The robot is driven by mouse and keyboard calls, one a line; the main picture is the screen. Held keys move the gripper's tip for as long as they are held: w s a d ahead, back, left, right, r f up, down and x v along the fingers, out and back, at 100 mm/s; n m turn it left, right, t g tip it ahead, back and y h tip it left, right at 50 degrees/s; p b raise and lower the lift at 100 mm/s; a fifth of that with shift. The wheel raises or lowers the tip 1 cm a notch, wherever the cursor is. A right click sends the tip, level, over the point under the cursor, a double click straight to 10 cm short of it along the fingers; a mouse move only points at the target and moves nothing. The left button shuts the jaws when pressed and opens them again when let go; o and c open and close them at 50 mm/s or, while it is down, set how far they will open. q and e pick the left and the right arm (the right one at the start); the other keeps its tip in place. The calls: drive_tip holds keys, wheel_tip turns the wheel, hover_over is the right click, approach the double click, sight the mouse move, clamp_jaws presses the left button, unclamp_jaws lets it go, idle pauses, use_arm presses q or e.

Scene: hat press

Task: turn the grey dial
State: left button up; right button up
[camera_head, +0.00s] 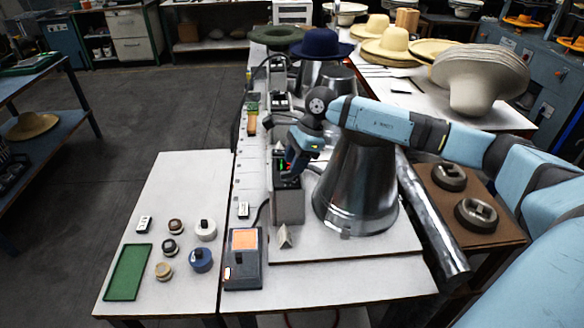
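My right arm comes in from the right, and its gripper (290,174) points down at a grey control box (288,206) with small red and green lights, beside a tall metal cone (356,190). The fingertips are dark and small, so I cannot tell if they are open or shut, or if they touch the box. No grey dial shows clearly at the gripper. A pale grey-white dial with a dark top (206,231) stands on the left white table, well away from the gripper. My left gripper is not in view.
A device with an orange screen (245,240) stands nearby. Two grey round blocks (476,214) (449,176) sit on a brown board at right. Hats stand behind.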

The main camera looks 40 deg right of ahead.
drive_tip(key=v, duration=1.1)
drive_tip(key=shift+r+b, duration=0.25)
drive_tip(key=shift+b, duration=0.2)
drive_tip(key=shift+s+d, duration=0.1)
drive_tip(key=shift+d, duration=0.05)
drive_tip(key=s+a+f+m+t+y+p, duration=0.2)
drive_tip(key=a+m+y, duration=0.3)
drive_tip(key=a, duration=0.4)
drive_tip(key=s+a+f+m+t+y+p, duration=0.2)
drive_tip(key=a+m+y, duration=0.25)
drive_tip(key=a, duration=0.35)
drive_tip(key=s+a+f+m+t+y+p, duration=0.25)
drive_tip(key=a+m+y, duration=0.3)
drive_tip(key=a, duration=0.35)
drive_tip(key=s+d+f+m+t+h+p, duration=0.1)
drive_tip(key=s+f+m+h, duration=0.7)
drive_tip(key=m, duration=0.8)
drive_tip(key=s+d+f+m+t+h+p, duration=0.1)
drive_tip(key=s+f+m+h, duration=0.7)
drive_tip(key=m, duration=0.8)
wheel_tip(320, 180, down, 4)
drive_tip(key=s+t+p, duration=0.1)
drive_tip(key=s+p, duration=0.1)
drive_tip(key=shift+s+d+m, duration=0.3)
drive_tip(key=shift+s, duration=0.1)
